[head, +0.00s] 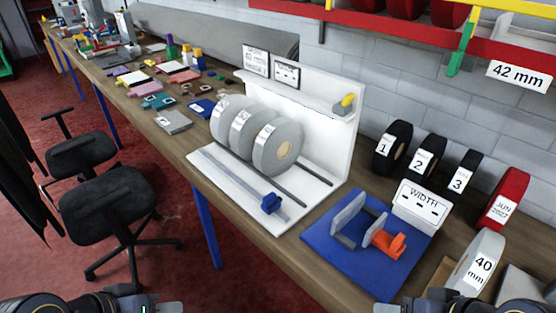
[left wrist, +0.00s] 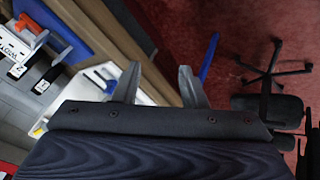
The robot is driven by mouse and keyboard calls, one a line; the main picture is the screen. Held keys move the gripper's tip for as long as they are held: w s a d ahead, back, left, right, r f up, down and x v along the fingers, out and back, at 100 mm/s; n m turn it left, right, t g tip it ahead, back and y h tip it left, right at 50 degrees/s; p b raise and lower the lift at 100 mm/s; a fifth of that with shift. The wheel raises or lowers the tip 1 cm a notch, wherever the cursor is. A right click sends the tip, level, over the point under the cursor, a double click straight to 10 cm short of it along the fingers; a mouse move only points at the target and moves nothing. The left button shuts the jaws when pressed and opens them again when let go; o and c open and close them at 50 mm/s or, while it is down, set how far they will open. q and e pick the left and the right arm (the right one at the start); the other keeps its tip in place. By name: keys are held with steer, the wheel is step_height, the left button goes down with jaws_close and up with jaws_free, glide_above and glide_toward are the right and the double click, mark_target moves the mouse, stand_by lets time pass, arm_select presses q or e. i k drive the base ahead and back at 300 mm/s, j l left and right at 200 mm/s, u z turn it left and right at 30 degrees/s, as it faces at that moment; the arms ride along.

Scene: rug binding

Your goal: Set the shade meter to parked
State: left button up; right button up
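No label that I can read names the shade meter. A white stand (head: 335,150) holds several grey rolls (head: 278,148) and has a small yellow-and-grey part (head: 346,103) on its right shelf end. Two small sign cards (head: 286,72) stand at its top; their writing is too small to read. A blue slider (head: 270,203) sits on a grey rail (head: 232,178) along the stand's base. My left gripper (head: 168,308) is at the bottom left edge, away from the bench. In the left wrist view its fingers (left wrist: 157,88) are apart and empty. My right gripper (head: 418,307) is partly cut off at the bottom edge.
A blue board (head: 330,255) with an orange clamp (head: 388,241) and a WIDTH card (head: 421,205) lies right of the stand. Numbered black rolls (head: 393,149), a red roll (head: 503,198) and a 40 mm roll (head: 476,262) stand at right. Chairs (head: 120,215) stand left of the bench.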

mark_target(271, 203)
steer(key=k+l+z, duration=0.1)
steer(key=l+z, duration=0.25)
steer(key=k+l+z, duration=0.1)
steer(key=z, duration=0.3)
